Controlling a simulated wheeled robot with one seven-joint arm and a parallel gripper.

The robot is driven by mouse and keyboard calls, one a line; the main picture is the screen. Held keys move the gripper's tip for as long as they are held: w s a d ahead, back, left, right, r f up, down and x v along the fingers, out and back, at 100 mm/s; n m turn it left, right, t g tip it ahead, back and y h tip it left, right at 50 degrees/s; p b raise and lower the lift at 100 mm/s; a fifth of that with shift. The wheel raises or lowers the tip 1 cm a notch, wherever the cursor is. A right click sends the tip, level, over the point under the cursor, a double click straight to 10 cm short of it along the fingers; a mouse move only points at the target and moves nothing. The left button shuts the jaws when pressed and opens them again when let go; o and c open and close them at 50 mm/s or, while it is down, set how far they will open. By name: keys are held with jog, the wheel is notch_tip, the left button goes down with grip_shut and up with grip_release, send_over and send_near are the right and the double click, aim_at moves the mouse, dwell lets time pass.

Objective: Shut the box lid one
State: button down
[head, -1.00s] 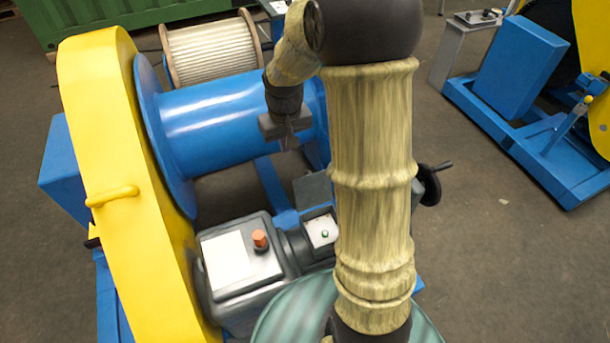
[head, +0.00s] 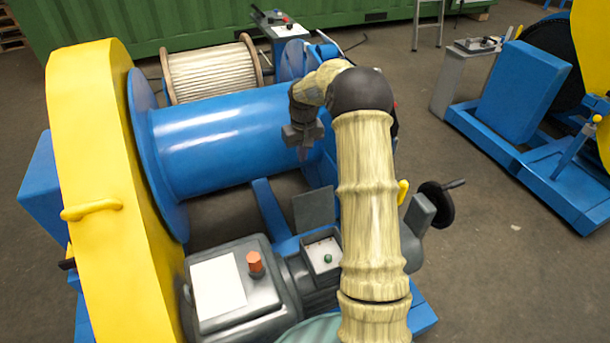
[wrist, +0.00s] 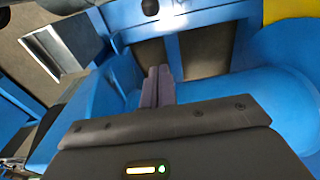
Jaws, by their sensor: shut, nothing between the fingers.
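My gripper (head: 303,153) is above and beyond the plate, in front of the blue drum, apart from the plate as far as I can tell. Its fingers (wrist: 158,86) are together and empty in the wrist view. I cannot make out the box for certain in the wrist view.
A dark motor housing (head: 240,285) with a red-orange knob is left of the box. The yellow guard (head: 110,200) and blue drum (head: 225,135) stand left and behind. A black handwheel (head: 435,205) is at the right.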

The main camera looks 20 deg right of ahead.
aim_at(312, 207)
jog(key=s+f+b, duration=0.1)
jog(key=s+f, duration=0.2)
jog(key=f, duration=0.5)
jog(key=shift+s+f, duration=0.3)
jog(key=shift+f, duration=0.05)
jog(key=shift+a+b, duration=0.2)
jog(key=shift+b, duration=0.2)
